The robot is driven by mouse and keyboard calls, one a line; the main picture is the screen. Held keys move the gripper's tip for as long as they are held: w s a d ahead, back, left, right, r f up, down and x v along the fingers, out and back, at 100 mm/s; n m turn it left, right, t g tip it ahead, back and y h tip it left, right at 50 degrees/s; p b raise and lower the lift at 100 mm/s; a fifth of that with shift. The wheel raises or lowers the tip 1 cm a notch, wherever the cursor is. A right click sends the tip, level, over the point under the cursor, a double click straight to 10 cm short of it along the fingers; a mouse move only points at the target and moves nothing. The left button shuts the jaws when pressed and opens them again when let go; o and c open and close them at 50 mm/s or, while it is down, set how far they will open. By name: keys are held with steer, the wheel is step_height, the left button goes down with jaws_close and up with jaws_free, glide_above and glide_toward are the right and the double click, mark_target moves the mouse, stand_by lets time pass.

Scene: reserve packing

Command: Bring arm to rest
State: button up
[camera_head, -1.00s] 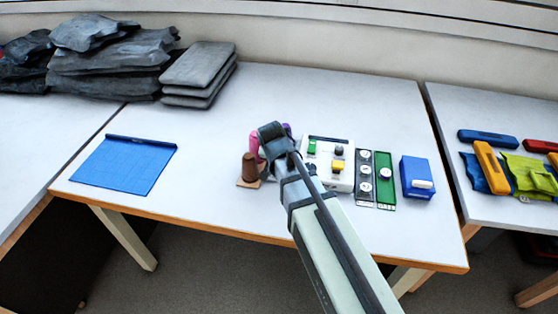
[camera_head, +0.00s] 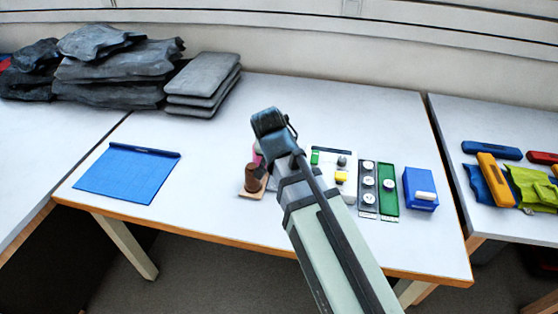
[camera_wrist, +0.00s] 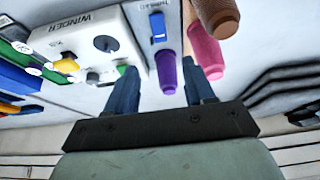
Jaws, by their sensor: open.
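My gripper (camera_wrist: 163,78) shows in the wrist view with its two dark fingers apart and nothing held between them. A purple cone (camera_wrist: 166,72) shows beyond the gap between the fingers, apart from them as far as I can tell. A pink cone (camera_wrist: 204,50) and a brown cone (camera_wrist: 216,14) are beyond the right finger. In the head view my arm reaches up from the bottom over the table, its wrist (camera_head: 270,125) above the brown cone (camera_head: 255,178). The fingers are not clearly visible there.
A white winder box (camera_wrist: 95,42), a green strip (camera_head: 388,190) and a blue box (camera_head: 420,188) stand right of the cones. A blue mat (camera_head: 127,173) lies left. Dark bags (camera_head: 115,70) and grey pads (camera_head: 202,80) are at back left. The table centre-left is clear.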

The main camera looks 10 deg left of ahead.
steer(key=shift+s+r, duration=0.2)
steer(key=shift+r, duration=0.2)
